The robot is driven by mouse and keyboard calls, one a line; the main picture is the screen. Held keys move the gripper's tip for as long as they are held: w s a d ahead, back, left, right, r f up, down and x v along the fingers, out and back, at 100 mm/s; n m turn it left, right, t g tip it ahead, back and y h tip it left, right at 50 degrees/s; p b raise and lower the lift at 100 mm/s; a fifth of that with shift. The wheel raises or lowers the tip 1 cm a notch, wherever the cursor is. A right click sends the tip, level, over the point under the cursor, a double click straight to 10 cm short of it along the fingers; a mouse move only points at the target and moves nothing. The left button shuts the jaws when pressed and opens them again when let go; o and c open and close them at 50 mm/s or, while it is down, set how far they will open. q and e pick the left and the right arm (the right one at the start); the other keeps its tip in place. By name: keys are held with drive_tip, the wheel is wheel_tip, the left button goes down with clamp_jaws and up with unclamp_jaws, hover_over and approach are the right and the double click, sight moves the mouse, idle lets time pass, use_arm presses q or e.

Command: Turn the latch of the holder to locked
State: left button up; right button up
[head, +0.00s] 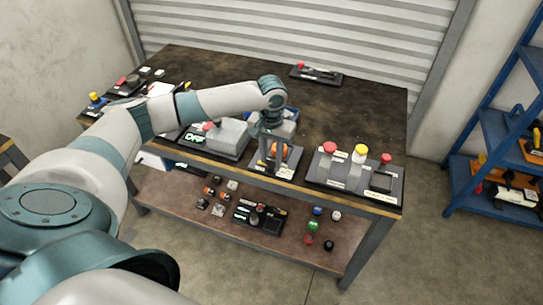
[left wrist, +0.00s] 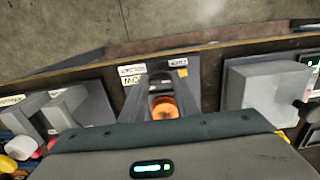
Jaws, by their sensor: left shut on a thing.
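My left gripper (head: 270,168) points down over the holder and is shut on this orange part. The fingers and wrist hide much of it, so I cannot tell which way the latch is turned. My right gripper is not in view.
Right of the holder stands a panel (head: 313,178) with red and yellow knobs on grey blocks. Left is a grey box (head: 228,136) with a lit display. A small device (head: 316,74) lies at the back. The bench's back right is clear. A blue shelf (head: 486,125) stands right.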

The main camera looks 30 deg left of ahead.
use_arm(q)
drive_tip(key=shift+r+m+p, duration=0.15)
drive_tip(key=shift+m+p, duration=0.25)
drive_tip(key=shift+p, duration=0.2)
drive_tip(key=m+p, duration=0.3)
drive_tip(key=p, duration=0.1)
drive_tip(key=shift+r, duration=0.15)
drive_tip(key=m+p, duration=0.3)
drive_tip(key=m, duration=0.1)
drive_tip(key=shift+m, duration=0.4)
drive_tip(key=m+p, duration=0.2)
drive_tip(key=m, duration=0.2)
drive_tip(key=shift+w, duration=0.1)
drive_tip(key=m+p, duration=0.1)
drive_tip(key=m, duration=0.4)
drive_tip(key=shift+f, duration=0.2)
drive_tip(key=shift+m, duration=0.3)
drive_tip(key=o, duration=1)
drive_tip(key=shift+o, duration=0.2)
